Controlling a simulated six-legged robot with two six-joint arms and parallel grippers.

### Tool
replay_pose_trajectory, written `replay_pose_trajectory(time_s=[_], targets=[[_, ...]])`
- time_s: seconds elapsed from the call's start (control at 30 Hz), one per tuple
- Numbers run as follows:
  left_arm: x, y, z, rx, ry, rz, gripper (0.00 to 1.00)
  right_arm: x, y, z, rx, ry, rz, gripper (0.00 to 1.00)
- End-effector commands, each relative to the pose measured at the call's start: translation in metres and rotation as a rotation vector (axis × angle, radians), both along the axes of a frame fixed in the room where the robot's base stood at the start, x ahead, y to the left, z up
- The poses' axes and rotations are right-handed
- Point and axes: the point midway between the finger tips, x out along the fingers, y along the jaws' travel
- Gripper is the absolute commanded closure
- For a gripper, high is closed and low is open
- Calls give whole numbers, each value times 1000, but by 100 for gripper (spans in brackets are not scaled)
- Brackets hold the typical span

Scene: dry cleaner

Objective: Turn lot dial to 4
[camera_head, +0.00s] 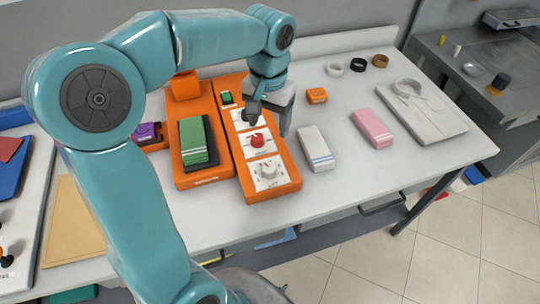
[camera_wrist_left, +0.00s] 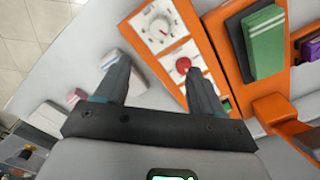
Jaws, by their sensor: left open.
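An orange control panel (camera_head: 272,190) lies on the table with several white plates on it. A white round dial with marks around it (camera_head: 267,172) sits on the plate at its near end; its numbers are too small to read. It also shows at the top of the left wrist view (camera_wrist_left: 159,25). A red knob (camera_head: 257,140) is on the middle plate. My left gripper (camera_head: 265,114) is open and empty above the panel's far part, beyond the red knob, and partly hides the far plate. In the left wrist view its fingers point toward the panel, apart from the white dial.
A second orange unit (camera_head: 206,178) with a green folded stack (camera_head: 196,142) stands left of the panel. White (camera_head: 316,148) and pink (camera_head: 372,129) folded bundles and a folded shirt (camera_head: 423,105) lie to the right. A small orange block (camera_head: 317,95) stands behind.

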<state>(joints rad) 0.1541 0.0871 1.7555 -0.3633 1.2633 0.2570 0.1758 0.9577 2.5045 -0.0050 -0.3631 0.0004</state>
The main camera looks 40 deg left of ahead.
Motion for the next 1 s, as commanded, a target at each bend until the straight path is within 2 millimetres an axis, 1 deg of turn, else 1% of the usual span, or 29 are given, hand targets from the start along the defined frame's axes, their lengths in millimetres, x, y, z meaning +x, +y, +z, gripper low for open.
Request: replay_pose_trajectory(time_s=[0.07, 0.17, 0.5, 0.6, 0.7, 0.83, 1.0], targets=[[-3, -1, -5, 2, 2, 1, 32, 0, 0, 0, 0, 0, 0, 100], [-6, -3, -22, 0, 5, 0, 32, 0, 0, 0, 0, 0, 0, 100], [-7, -6, -102, -1, 7, 1, 32, 0, 0, 3, 0, 0, 0, 100], [-7, -6, -124, -2, 6, 1, 32, 0, 0, 4, 0, 0, 0, 100], [-5, -6, -141, -2, 5, 1, 32, 0, 0, 4, 0, 0, 0, 100], [-4, -5, -155, -1, 2, 0, 32, 0, 0, 5, 0, 0, 0, 100], [-2, -4, -161, -1, 0, 1, 32, 0, 0, 5, 0, 0, 0, 100]])
